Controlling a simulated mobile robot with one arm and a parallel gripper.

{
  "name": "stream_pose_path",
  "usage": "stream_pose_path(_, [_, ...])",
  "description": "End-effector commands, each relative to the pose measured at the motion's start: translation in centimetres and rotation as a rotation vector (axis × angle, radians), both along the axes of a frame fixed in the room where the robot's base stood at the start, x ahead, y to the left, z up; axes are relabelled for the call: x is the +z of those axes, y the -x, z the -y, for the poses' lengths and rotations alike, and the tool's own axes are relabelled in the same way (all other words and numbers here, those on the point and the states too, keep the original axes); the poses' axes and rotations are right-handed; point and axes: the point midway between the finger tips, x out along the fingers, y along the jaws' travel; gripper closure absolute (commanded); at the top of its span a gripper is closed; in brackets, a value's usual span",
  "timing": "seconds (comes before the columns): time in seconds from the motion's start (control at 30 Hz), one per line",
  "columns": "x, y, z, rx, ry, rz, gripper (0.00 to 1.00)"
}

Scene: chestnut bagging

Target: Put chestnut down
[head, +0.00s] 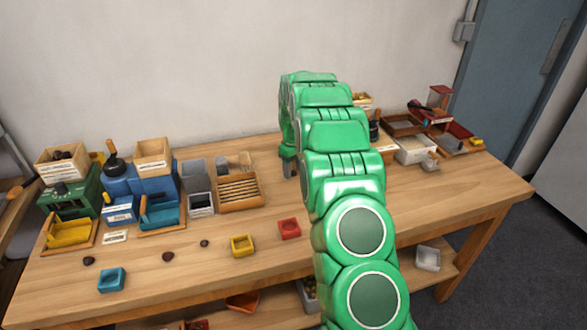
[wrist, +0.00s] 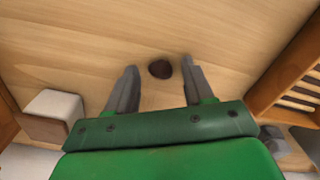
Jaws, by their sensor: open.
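In the wrist view a dark brown chestnut (wrist: 160,69) lies on the light wooden table, between the tips of my two grey fingers. My gripper (wrist: 159,66) is open, with a gap between the chestnut and each finger. In the head view my gripper (head: 289,167) points down at the back of the table, right of the slatted wooden rack (head: 240,192). The chestnut by it cannot be made out there. Other chestnuts lie apart along the front left: one at the far left (head: 89,261), one in the middle (head: 168,257) and one to the right (head: 204,243).
Small blue (head: 112,280), yellow (head: 242,246) and red (head: 289,229) trays sit along the table's front. Blue and green machines with wooden hoppers crowd the left. Wooden trays and boxes stand at the right. A white block (wrist: 52,115) is left of my gripper in the wrist view.

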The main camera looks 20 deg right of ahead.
Motion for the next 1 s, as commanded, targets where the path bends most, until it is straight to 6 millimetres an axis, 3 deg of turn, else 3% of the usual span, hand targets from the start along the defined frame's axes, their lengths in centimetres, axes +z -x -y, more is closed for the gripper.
stream_pose_path(0.27, [1.9,0.0,0.0,0.000,0.000,0.000,0.48])
stream_pose_path(0.8, [11.1,-0.1,0.0,0.000,0.000,0.004,0.48])
stream_pose_path(1.0, [12.3,0.0,0.0,0.000,0.000,0.002,0.48])
